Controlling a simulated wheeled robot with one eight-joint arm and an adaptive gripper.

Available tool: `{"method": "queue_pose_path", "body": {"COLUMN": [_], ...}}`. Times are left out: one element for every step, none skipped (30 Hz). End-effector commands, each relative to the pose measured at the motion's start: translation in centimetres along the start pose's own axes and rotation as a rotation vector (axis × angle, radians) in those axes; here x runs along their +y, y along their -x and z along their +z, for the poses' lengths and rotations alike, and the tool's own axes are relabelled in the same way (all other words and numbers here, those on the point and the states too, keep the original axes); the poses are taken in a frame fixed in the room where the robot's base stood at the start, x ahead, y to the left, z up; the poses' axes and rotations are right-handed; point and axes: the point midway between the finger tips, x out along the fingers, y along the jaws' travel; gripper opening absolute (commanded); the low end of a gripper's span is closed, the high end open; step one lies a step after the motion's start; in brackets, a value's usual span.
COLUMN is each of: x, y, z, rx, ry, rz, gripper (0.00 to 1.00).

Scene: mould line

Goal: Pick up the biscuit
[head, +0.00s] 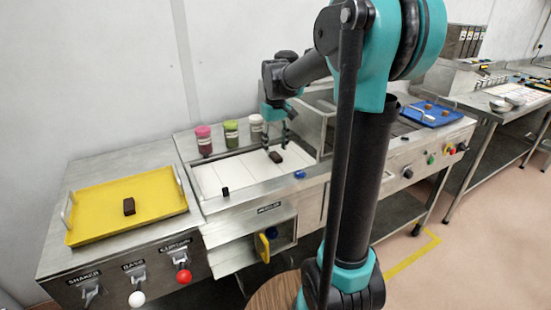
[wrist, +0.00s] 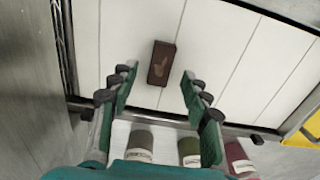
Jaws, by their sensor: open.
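A dark brown bar-shaped biscuit (head: 276,157) lies on the white slatted surface (head: 237,170) of the middle station. In the wrist view the biscuit (wrist: 161,63) shows a lighter leaf-like mark on top. My gripper (head: 278,144) points down over this surface, close to the biscuit. In the wrist view my gripper (wrist: 157,78) is open, with one finger on each side of the biscuit's line. The biscuit appears just beyond the fingertips, with clear gaps on both sides and nothing held. I cannot tell the exact height of the fingertips above it.
A similar dark block (head: 129,206) lies on a yellow tray (head: 95,218) at left. Pink-, green- and white-lidded jars (head: 203,142) stand behind the white surface. A small black piece (head: 225,192) sits at its front edge. A blue tray (head: 427,122) with brown pieces is at right.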

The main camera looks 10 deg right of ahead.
Motion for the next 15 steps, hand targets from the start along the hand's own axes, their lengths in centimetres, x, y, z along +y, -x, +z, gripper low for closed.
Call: {"method": "queue_pose_path", "body": {"x": [-0.1,-0.1,-0.1,-0.1,-0.1,-0.1,-0.1,-0.1,-0.1,-0.1,-0.1,-0.1,-0.1,-0.1,-0.1], "y": [-0.8,-1.2,-1.7,-2.0,-2.3,-2.6,-2.7,-2.8,-2.9,-2.9,-2.9,-2.9,-2.9,-2.9,-2.9], "z": [0.1,0.2,0.1,0.1,0.1,0.1,0.1,0.1,0.1,0.1,0.1,0.1,0.1,0.1,0.1], "rx": [0.000,0.000,0.000,0.000,0.000,0.000,0.000,0.000,0.000,0.000,0.000,0.000,0.000,0.000,0.000], "ry": [0.000,0.000,0.000,0.000,0.000,0.000,0.000,0.000,0.000,0.000,0.000,0.000,0.000,0.000,0.000], "rz": [0.000,0.000,0.000,0.000,0.000,0.000,0.000,0.000,0.001,0.001,0.001,0.001,0.001,0.001,0.001], "gripper": [0.47,0.47,0.47,0.47,0.47,0.47,0.47,0.47,0.47,0.47,0.47,0.47,0.47,0.47,0.46]}}
